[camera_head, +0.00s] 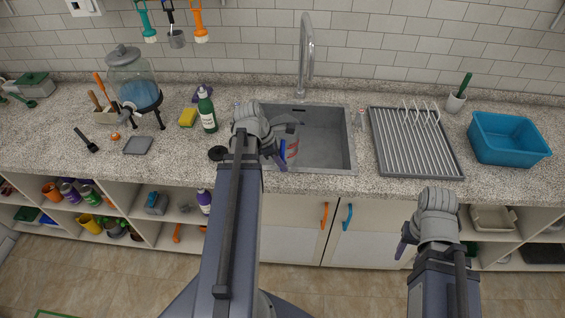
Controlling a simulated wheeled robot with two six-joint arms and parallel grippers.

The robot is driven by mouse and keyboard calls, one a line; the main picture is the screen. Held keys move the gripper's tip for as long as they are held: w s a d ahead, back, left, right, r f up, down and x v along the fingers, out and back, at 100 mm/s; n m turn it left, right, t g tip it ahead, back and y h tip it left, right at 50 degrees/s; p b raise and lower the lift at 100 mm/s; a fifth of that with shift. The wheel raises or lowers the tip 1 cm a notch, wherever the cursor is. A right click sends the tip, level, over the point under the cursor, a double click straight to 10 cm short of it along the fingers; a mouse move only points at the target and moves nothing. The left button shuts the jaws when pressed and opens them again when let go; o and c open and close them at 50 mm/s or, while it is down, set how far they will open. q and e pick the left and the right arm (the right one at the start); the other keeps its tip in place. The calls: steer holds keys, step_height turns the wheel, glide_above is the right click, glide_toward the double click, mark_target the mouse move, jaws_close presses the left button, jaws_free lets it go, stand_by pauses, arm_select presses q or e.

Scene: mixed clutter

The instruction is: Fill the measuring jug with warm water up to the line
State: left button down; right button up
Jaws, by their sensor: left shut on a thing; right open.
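What looks like the measuring jug (292,149), a small pale vessel with red marks and a blue part on its left, is at the left side of the grey sink (328,150). My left gripper (283,138) is shut on it. My arm hides part of it, and the water level and line are too small to tell. The tall metal tap (304,55) stands behind the sink, and I see no clear stream. Small fittings stand left (237,105) and right (360,117) of the sink. My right gripper (403,244) is open, in front of the counter.
A green bottle (207,112) and yellow sponge (187,117) stand left of the sink. A drying rack (415,150) and blue tub (508,140) are at the right. A glass dispenser (130,80) is at the left. Open shelves run below the counter.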

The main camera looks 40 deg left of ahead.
arm_select(q)
steer(key=shift+w+a, duration=0.1)
steer(key=shift+w, duration=0.2)
steer(key=w+a, duration=0.1)
steer(key=w, duration=1.4)
steer(key=shift+w+a+f+b, duration=0.1)
steer(key=shift+f+b, duration=3.65)
steer(key=shift+b, duration=0.05)
steer(key=shift+w+f+b, duration=0.1)
steer(key=shift+f+b, duration=3.65)
steer(key=shift+f+b, duration=0.45)
steer(key=c, duration=0.7)
jaws_free()
steer(key=shift+c, duration=0.2)
steer(key=p+v, duration=0.7)
steer(key=shift+r, duration=0.4)
